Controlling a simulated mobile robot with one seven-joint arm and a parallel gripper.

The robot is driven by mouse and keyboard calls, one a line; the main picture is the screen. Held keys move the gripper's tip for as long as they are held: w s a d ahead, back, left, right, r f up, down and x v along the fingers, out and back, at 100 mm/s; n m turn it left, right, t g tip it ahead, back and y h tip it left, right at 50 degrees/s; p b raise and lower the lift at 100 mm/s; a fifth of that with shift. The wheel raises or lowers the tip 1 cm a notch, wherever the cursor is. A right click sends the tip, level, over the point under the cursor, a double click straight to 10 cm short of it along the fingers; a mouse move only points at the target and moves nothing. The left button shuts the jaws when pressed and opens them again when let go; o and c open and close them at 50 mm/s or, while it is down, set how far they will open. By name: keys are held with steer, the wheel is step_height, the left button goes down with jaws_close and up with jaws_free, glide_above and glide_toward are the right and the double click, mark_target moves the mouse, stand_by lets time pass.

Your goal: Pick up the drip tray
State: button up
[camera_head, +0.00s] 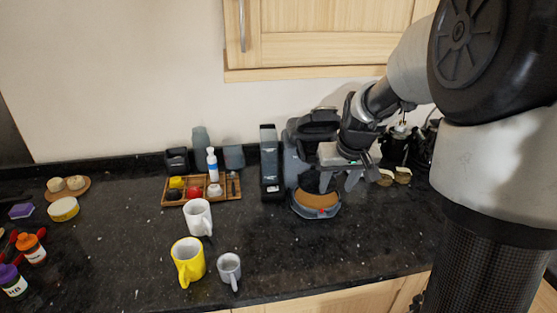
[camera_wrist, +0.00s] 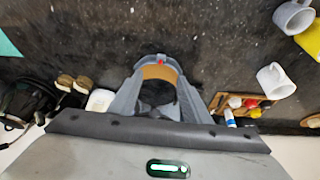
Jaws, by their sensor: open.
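The drip tray (camera_head: 317,200) appears to be the low grey piece with a tan top and a small red mark, at the front foot of the dark grey coffee machine (camera_head: 303,150). In the wrist view the tray (camera_wrist: 160,71) lies straight ahead, between the finger lines. The gripper partly hides the machine's right side.
A tall dark box (camera_head: 270,165) stands close left of the machine. A wooden organizer (camera_head: 232,194) is farther left, with a white mug (camera_head: 198,217), a yellow mug (camera_head: 187,262) and a grey mug (camera_head: 229,269) in front. The counter before the tray is clear.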

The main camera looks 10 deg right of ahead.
glide_toward(322, 214)
step_height(322, 214, down, 3)
steer(key=shift+w+x, duration=0.2)
steer(key=shift+x, duration=1.15)
steer(key=shift+w+x, duration=0.25)
steer(key=shift+x, duration=1.1)
steer(key=shift+d+r, duration=0.1)
steer(key=shift+r, duration=0.1)
steer(key=shift+c, duration=0.5)
jaws_close()
